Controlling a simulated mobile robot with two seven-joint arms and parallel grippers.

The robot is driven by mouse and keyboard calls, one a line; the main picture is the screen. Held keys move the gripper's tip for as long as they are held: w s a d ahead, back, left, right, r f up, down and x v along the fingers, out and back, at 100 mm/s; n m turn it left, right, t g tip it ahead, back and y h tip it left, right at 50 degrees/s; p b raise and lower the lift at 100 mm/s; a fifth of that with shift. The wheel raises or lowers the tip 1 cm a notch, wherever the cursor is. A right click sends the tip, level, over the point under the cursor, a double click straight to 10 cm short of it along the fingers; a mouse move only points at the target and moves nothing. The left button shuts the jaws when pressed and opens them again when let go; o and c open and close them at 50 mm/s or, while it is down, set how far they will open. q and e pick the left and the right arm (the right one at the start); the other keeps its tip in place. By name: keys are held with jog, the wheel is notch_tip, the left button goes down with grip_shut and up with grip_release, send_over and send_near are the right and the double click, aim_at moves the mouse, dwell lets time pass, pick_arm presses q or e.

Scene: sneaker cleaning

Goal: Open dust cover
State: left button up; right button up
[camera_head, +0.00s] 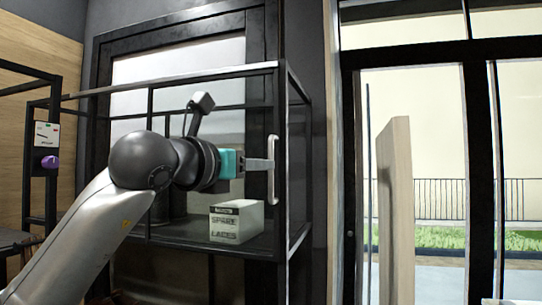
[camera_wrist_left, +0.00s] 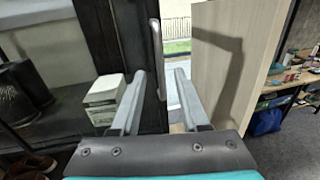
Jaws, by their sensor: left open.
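The dust cover is a clear-sided case with a black frame (camera_head: 220,70). A white upright handle (camera_head: 273,170) is on its right front edge; the handle also shows in the wrist view (camera_wrist_left: 157,55). My left gripper (camera_head: 268,165) is open, with its fingers reaching the handle in the head view. In the wrist view the handle's lower part lies between my two fingertips (camera_wrist_left: 160,75). I cannot tell whether they touch it. A white box marked with spare laces (camera_head: 236,222) sits on the shelf inside the case, left of my fingers in the wrist view. My right gripper is out of view.
A pale wooden panel (camera_head: 395,200) stands upright to the right, before glass doors with black frames (camera_head: 480,160). A black rack with a purple item (camera_head: 50,162) is at the left. A cluttered shelf (camera_wrist_left: 290,85) shows at the right of the wrist view.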

aim_at(270, 195)
pick_arm(q)
jog(key=p+x, duration=0.2)
jog(key=x, duration=0.4)
jog(key=shift+w+d, duration=0.2)
jog(key=shift+w, duration=0.15)
grip_shut()
dwell(1.1)
